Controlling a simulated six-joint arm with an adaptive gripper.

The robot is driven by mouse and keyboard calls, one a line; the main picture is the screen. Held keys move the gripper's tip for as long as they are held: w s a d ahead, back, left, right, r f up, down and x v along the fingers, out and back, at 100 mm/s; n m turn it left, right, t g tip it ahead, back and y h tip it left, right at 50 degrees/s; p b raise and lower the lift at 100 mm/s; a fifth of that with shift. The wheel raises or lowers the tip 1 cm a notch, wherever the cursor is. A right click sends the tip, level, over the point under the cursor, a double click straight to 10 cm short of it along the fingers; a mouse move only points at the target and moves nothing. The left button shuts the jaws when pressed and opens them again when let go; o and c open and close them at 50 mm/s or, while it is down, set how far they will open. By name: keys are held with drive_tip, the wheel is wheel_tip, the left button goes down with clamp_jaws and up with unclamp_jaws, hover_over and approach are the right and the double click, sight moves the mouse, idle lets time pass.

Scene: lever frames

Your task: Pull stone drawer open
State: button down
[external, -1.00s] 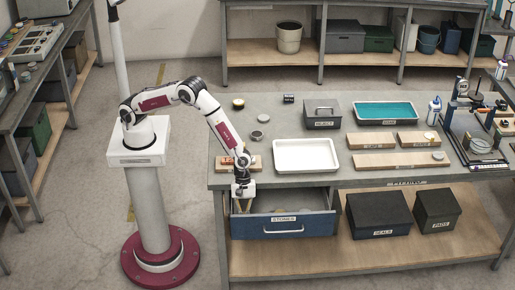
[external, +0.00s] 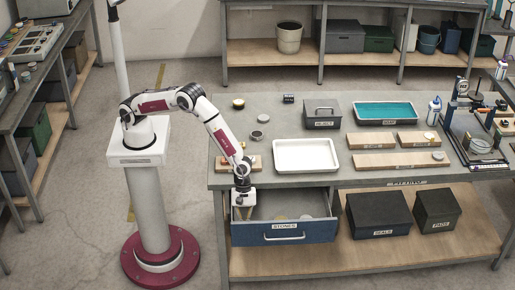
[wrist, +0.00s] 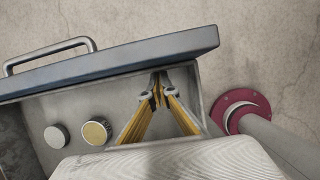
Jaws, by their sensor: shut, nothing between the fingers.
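The blue stone drawer (external: 285,235), labelled STONES, is pulled out from under the bench, with its top open. In the wrist view the drawer front (wrist: 120,62) runs across the top, with its bar handle (wrist: 50,55) on the outer side. My gripper (external: 244,212) reaches down into the drawer's left end. In the wrist view my gripper (wrist: 160,92) has its yellow-sided fingers shut, empty, with tips close to the inside of the front wall; contact is unclear. A grey round stone (wrist: 57,136) and a tan-topped one (wrist: 96,131) lie inside.
On the bench above stand a white tray (external: 306,155), a teal-filled tray (external: 386,113), a lidded grey box (external: 321,118) and wooden blocks (external: 388,160). Dark boxes (external: 380,214) sit on the lower shelf, right of the drawer. The floor in front is clear.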

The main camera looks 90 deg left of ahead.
drive_tip(key=shift+r, duration=0.15)
idle(0.3)
drive_tip(key=v, duration=0.9)
drive_tip(key=shift+r, duration=0.4)
drive_tip(key=shift+a, duration=0.1)
drive_tip(key=s+a+r+m+t+y, duration=0.15)
drive_tip(key=a+r+m, duration=0.25)
drive_tip(key=a+r, duration=0.7)
drive_tip(key=s+a+r+m+t+h, duration=0.1)
drive_tip(key=s+a+r+m, duration=0.3)
drive_tip(key=a+r, duration=0.65)
drive_tip(key=s+a+r+m+t+y, duration=0.1)
drive_tip(key=s+a+r+m+y, duration=0.1)
drive_tip(key=s+a+m, duration=0.3)
drive_tip(key=s+a+r+m+t+y, duration=0.2)
drive_tip(key=s+a+m, duration=0.3)
drive_tip(key=s+a, duration=0.9)
drive_tip(key=shift+s+a+r, duration=0.3)
drive_tip(key=shift+s+r, duration=0.35)
drive_tip(key=shift+r, duration=0.05)
